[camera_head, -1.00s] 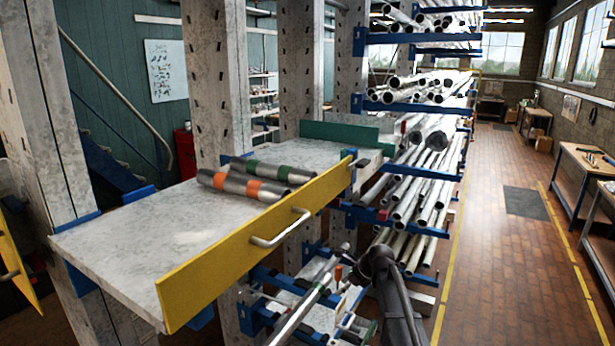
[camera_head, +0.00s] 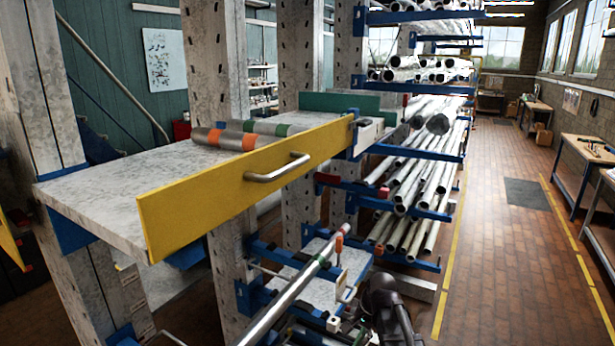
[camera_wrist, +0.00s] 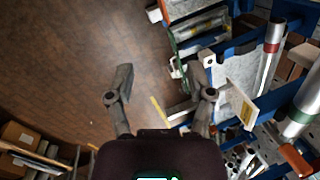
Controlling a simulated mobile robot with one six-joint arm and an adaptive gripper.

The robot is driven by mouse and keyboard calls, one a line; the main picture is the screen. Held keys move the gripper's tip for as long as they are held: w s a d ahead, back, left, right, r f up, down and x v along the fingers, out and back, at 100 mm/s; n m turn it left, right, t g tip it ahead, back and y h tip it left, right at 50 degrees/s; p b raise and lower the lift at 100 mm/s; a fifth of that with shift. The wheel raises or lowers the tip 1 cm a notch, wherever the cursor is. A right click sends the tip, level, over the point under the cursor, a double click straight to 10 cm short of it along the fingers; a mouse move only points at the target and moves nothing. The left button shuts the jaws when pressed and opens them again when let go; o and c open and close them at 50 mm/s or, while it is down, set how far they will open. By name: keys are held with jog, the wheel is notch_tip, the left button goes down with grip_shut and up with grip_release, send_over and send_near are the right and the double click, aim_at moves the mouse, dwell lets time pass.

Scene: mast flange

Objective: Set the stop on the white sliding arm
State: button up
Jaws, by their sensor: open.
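In the wrist view my gripper (camera_wrist: 160,86) is open, one finger on each side, with brown floor showing between the fingers. A white bar (camera_wrist: 180,112) extends leftward beside the right finger, toward the gap. A white plate with a yellow label (camera_wrist: 243,108) stands to the right of that finger. A small white block with a hole (camera_wrist: 209,58) shows behind the right fingertip. I cannot tell which white part is the sliding arm or its stop. In the head view the white plate (camera_head: 341,287) appears low on the rack, left of my dark wrist; my fingertips are hidden there.
A banded metal tube (camera_head: 290,291) slants across the lower rack, near my arm. A shelf (camera_head: 105,192) with a yellow front panel (camera_head: 235,182) and handle juts out above. Blue rack arms (camera_head: 408,208) hold several pipes. The brown floor (camera_head: 505,255) at right is open.

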jog(key=s+d+f+n+g+h+b, duration=0.1)
jog(key=s+d+f+n+h+b, duration=0.1)
jog(key=s+f+n+b, duration=0.5)
jog(key=s+d+f+n, duration=0.1)
jog(key=s+n, duration=0.1)
jog(key=s, duration=0.2)
jog(key=shift+s+f+h, duration=0.3)
jog(key=shift+s+f, duration=0.05)
jog(key=shift+f, duration=0.05)
jog(key=shift+d, duration=0.1)
dwell(0.6)
jog(key=shift+c, duration=0.8)
